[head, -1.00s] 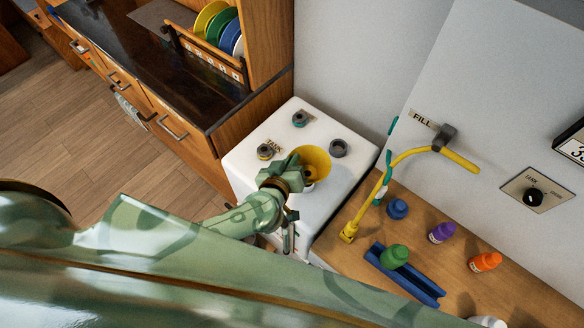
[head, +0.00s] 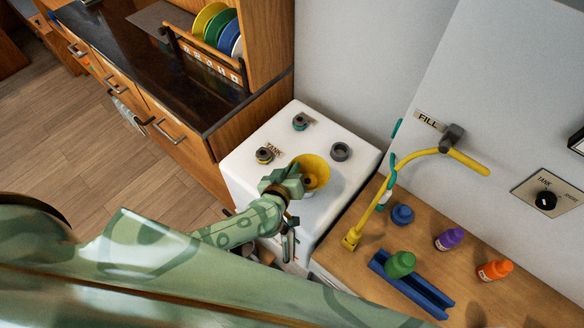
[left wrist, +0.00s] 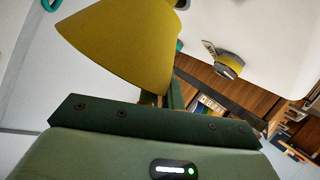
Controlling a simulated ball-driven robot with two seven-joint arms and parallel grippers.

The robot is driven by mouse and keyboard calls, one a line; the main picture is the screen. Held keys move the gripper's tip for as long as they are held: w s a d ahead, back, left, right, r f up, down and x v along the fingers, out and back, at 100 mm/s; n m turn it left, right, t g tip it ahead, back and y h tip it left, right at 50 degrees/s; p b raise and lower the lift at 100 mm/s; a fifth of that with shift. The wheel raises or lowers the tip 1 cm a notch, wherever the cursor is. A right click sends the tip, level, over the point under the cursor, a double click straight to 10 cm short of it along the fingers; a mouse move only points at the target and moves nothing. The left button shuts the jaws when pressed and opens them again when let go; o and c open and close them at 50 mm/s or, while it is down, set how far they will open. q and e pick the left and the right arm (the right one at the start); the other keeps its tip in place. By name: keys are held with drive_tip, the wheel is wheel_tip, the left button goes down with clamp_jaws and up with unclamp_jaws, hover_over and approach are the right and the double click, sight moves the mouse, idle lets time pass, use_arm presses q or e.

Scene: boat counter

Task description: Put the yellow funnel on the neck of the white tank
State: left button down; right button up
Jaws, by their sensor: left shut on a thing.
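The yellow funnel (head: 313,168) is over the top of the white tank (head: 246,180), wide mouth up, in the head view. My left gripper (head: 290,184) is shut on it at its near left side. The funnel also fills the upper left of the left wrist view (left wrist: 120,45). The tank top has a grey neck by the TANK label (head: 264,155), a teal-ringed neck (head: 300,122) and a grey neck (head: 340,151) at the right. I cannot tell whether the funnel's spout touches anything, as its lower end is hidden. My right gripper is not in view.
Blue, green, purple and orange bottles and a blue tray (head: 410,287) stand on the wooden counter (head: 345,270). A plate rack (head: 208,60) is at the back left.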

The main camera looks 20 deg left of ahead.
use_arm(q)
drive_tip(key=shift+f, duration=0.3)
drive_tip(key=c, duration=1.6)
unclamp_jaws()
drive_tip(key=shift+o, duration=0.2)
drive_tip(key=shift+r, duration=0.2)
drive_tip(key=shift+r+p, duration=0.3)
drive_tip(key=shift+r, duration=0.3)
drive_tip(key=p+v, duration=0.2)
drive_tip(key=v, duration=1)
drive_tip(key=shift+p, duration=0.35)
